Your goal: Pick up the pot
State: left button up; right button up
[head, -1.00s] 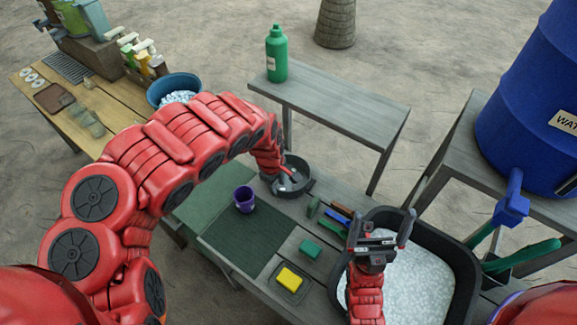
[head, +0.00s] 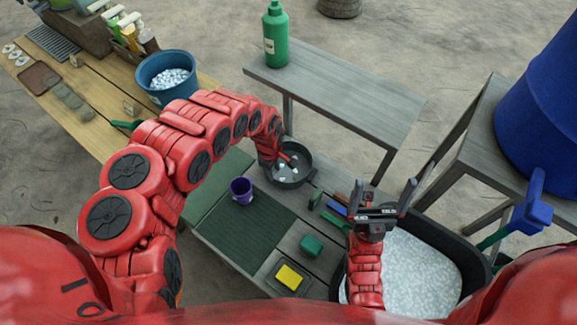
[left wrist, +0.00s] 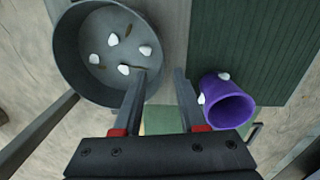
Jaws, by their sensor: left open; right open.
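The pot appears to be the dark grey round vessel (head: 290,177) with white pieces inside, at the far end of the work table. It also shows at upper left in the left wrist view (left wrist: 70,50). My left gripper (head: 286,160) reaches over it, partly hidden by its own arm. In the left wrist view its open fingers (left wrist: 159,75) have nothing between them; the left fingertip overlaps the pot's rim. I cannot tell whether it touches. My right gripper (head: 383,190) is open and empty, pointing up in front of the tub.
A yellow block (head: 289,277), a green block (head: 312,245) and a black tub (head: 470,245) of white granules are nearer. A green bottle (head: 275,40) stands on the back bench.

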aim_at(277, 179)
pick_arm(q)
jog(key=shift+d+f, duration=0.1)
jog(key=shift+f, duration=0.95)
jog(key=shift+s+d+f+p, duration=0.1)
jog(key=shift+d+f+p, duration=0.05)
jog(key=shift+f+p, duration=0.3)
notch_tip(277, 179, down, 2)
jog(key=shift+s+d+f+p, duration=0.1)
jog(key=shift+p, duration=0.4)
jog(key=shift+d+f+b, duration=0.1)
jog(key=shift+f+b, duration=0.2)
jog(key=shift+f, duration=0.75)
grip_shut()
